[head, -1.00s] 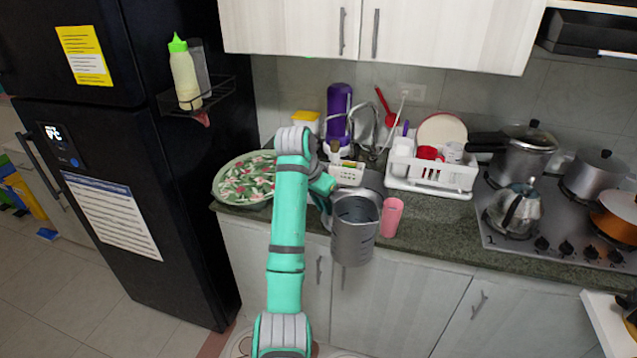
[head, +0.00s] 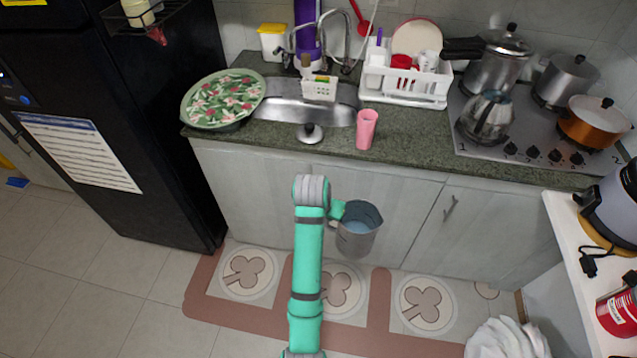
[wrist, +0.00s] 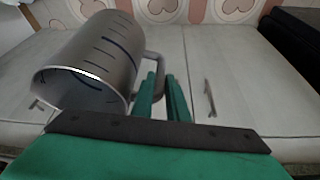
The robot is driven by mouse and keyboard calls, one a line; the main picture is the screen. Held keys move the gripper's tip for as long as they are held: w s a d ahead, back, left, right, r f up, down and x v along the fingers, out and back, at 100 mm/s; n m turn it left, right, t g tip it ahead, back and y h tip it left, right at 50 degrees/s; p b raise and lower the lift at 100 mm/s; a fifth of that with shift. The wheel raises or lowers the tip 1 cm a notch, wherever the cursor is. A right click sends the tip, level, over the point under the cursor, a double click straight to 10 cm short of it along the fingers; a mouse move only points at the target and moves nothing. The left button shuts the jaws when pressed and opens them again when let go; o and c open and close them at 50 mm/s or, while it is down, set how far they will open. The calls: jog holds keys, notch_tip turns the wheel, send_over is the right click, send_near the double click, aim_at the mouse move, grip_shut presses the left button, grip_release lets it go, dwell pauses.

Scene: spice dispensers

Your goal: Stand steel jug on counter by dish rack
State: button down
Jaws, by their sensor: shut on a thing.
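The steel jug (head: 357,236) is held in front of the lower cabinets, below the counter edge, with its open top facing up and its inside showing. In the wrist view the jug (wrist: 95,60) shows measuring lines and a handle, and my gripper (wrist: 162,85) is shut on that handle. In the head view the gripper (head: 338,209) is at the jug's left side and its fingers are hard to make out. The white dish rack (head: 405,86) stands on the green counter (head: 420,140) behind the jug, holding a plate and cups.
A pink cup (head: 366,129) stands near the counter's front edge, before the rack. The sink (head: 290,105) is left of it, with a floral tray (head: 222,98) further left. The stove (head: 530,145) with pots and a kettle is at right. Bare counter lies between cup and stove.

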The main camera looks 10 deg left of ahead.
jog(key=s+d+f+n, duration=0.1)
jog(key=s+d+f, duration=0.3)
jog(key=f, duration=0.4)
jog(key=s+d+f+n, duration=0.1)
jog(key=s+d+f, duration=0.3)
jog(key=f, duration=0.5)
jog(key=shift+s+f+y, duration=0.25)
jog(key=shift+s+y, duration=0.15)
jog(key=shift+s, duration=0.85)
jog(key=shift+d, duration=0.15)
